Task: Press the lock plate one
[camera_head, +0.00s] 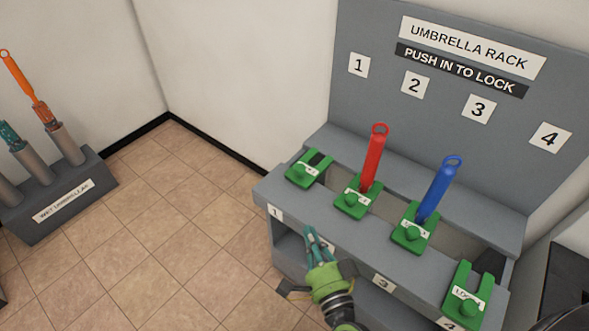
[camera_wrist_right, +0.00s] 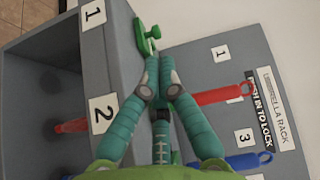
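Lock plate one (camera_head: 309,167) is a green forked plate with a knob and a small white label, at the left end of the rack's top, below the number 1 sign. No umbrella stands in its fork. It also shows edge-on in the right wrist view (camera_wrist_right: 147,37). My right gripper (camera_head: 312,236) has its teal fingers together, with nothing seen between them. It is in front of the rack, nearer to me than plate one and apart from it in the head view. In the wrist view its fingertips (camera_wrist_right: 158,62) point toward the plate. My left gripper is out of view.
Plate two (camera_head: 356,200) has a red umbrella (camera_head: 373,158); plate three (camera_head: 414,233) has a blue umbrella (camera_head: 438,190). Plate four (camera_head: 466,297) is empty. The grey rack front (camera_head: 300,215) lies beside my gripper. A wet umbrella stand (camera_head: 85,190) is far left; tiled floor between is clear.

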